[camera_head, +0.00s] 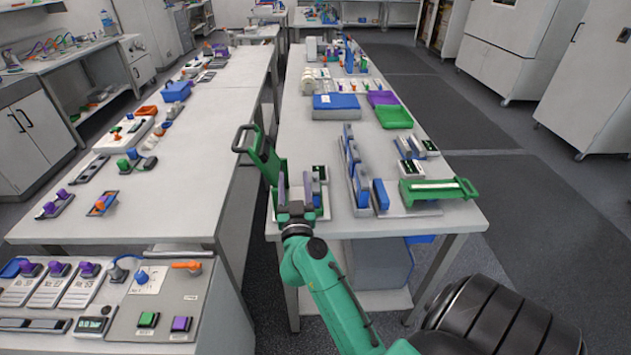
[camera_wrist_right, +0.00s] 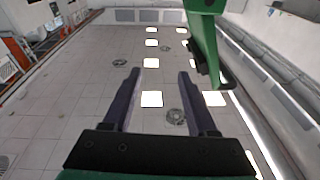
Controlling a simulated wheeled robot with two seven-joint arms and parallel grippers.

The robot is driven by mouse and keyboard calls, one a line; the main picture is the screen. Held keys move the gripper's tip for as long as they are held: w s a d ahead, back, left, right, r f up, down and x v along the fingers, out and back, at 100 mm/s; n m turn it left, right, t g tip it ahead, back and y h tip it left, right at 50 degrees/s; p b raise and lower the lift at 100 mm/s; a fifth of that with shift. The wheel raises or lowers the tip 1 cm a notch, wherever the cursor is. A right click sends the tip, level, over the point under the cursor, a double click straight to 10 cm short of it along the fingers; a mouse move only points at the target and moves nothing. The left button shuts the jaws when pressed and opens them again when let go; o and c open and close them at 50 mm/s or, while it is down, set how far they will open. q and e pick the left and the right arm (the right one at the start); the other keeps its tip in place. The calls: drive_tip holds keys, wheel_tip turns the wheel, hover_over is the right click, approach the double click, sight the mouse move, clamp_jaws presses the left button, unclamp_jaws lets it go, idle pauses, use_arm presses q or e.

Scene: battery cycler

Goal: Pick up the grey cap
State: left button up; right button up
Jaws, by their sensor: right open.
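I cannot make out a grey cap in either view. My right gripper (camera_head: 295,180) stands over the front left corner of the right-hand table, its two dark purple fingers pointing up. In the right wrist view the fingers (camera_wrist_right: 167,76) are apart with nothing between them, and the ceiling shows behind. A green upright part with a dark handle (camera_head: 258,155) rises just left of the gripper at the table edge; a green part with a dark handle also shows in the wrist view (camera_wrist_right: 203,45). My left gripper is not in view.
Blue blocks in a grey rack (camera_head: 360,187) stand right of my gripper. A green-handled frame (camera_head: 436,190) lies at the front right. A green tray (camera_head: 394,117), a purple tray (camera_head: 382,98) and a blue-topped box (camera_head: 336,106) lie farther back.

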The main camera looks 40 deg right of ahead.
sight(315, 180)
drive_tip(key=s+d+f+m+g, duration=0.1)
drive_tip(key=d+f+m+g, duration=0.2)
drive_tip(key=f+g, duration=0.35)
drive_tip(key=shift+n+h, duration=0.3)
drive_tip(key=x, duration=1.4)
drive_tip(key=shift+s+d, duration=0.1)
drive_tip(key=shift+d, duration=0.15)
drive_tip(key=shift+s+a, duration=0.1)
clamp_jaws()
